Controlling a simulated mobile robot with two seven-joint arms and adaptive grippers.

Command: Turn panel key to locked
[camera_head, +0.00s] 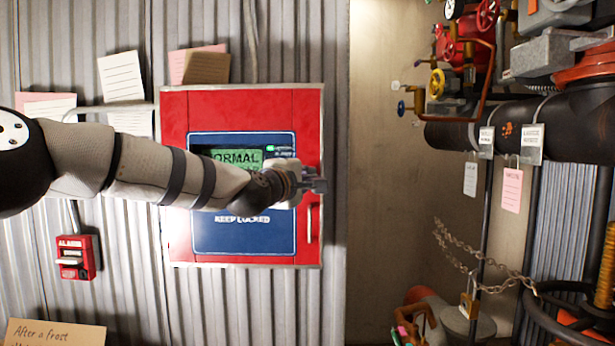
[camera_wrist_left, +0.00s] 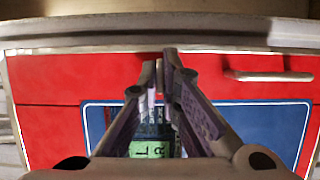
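The red panel (camera_head: 180,120) is mounted on the corrugated wall, with a blue face (camera_head: 210,240) reading "KEEP LOCKED". Its green display (camera_head: 235,158) shows "NORMAL", partly covered by my left arm. My left gripper (camera_head: 318,186) is at the panel's right edge, above the silver handle (camera_head: 309,224). In the wrist view its fingers (camera_wrist_left: 161,70) converge over the red panel (camera_wrist_left: 60,80), tips very close together. My right gripper is not in view.
A red alarm box (camera_head: 75,257) is on the wall at lower left. Paper notes (camera_head: 121,76) hang around the panel. At right are dark pipes (camera_head: 460,128), valve wheels (camera_head: 437,83) and a chain (camera_head: 465,250) with a padlock (camera_head: 468,305). A bare wall strip (camera_head: 385,200) separates them.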

